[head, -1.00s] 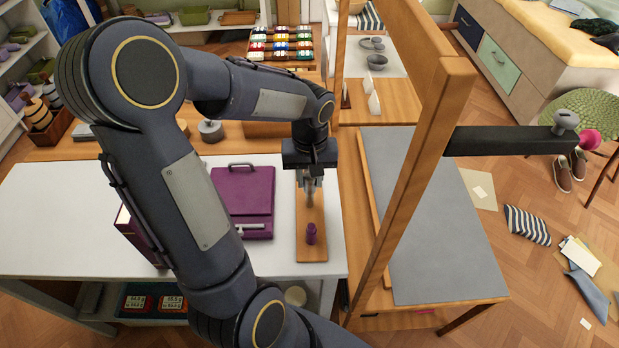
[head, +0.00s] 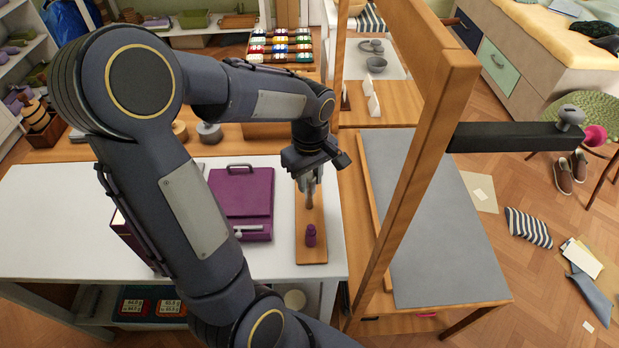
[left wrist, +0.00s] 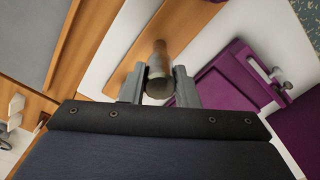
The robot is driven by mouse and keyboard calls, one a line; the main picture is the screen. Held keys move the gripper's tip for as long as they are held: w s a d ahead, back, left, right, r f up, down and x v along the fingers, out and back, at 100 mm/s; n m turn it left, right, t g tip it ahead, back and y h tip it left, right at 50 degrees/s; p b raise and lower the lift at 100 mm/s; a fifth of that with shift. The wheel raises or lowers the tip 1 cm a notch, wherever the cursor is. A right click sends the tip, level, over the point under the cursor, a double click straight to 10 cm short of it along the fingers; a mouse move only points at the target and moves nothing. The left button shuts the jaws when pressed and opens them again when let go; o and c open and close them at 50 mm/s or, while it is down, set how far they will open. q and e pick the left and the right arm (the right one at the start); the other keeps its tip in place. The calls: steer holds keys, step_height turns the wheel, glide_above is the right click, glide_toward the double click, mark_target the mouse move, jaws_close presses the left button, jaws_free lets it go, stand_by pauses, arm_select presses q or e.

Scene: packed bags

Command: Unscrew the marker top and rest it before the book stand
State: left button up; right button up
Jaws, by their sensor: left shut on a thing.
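My left gripper (head: 309,180) points down over a narrow wooden board (head: 313,254) on the white table. It is shut on a brown, round-ended cylinder (head: 310,202), which I take to be the marker top. In the left wrist view this cylinder (left wrist: 158,80) sits between the two grey fingers (left wrist: 158,90), over the board (left wrist: 128,72). I cannot tell whether its lower end touches the board. A small purple bottle-shaped piece (head: 311,237) stands upright on the board's near end, apart from the gripper. I cannot make out for certain which thing is the book stand. My right gripper is not in view.
A purple case (head: 240,190) with a handle lies left of the board. A tall wooden frame (head: 408,170) with a black bar (head: 505,137) rises close on the right, beside a grey panel (head: 440,240). The white tabletop (head: 60,220) is clear at far left.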

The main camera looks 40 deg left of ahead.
arm_select(q)
steer(key=shift+n, duration=0.3)
steer(key=n, duration=0.3)
steer(key=o, duration=0.7)
steer(key=shift+o, duration=0.2)
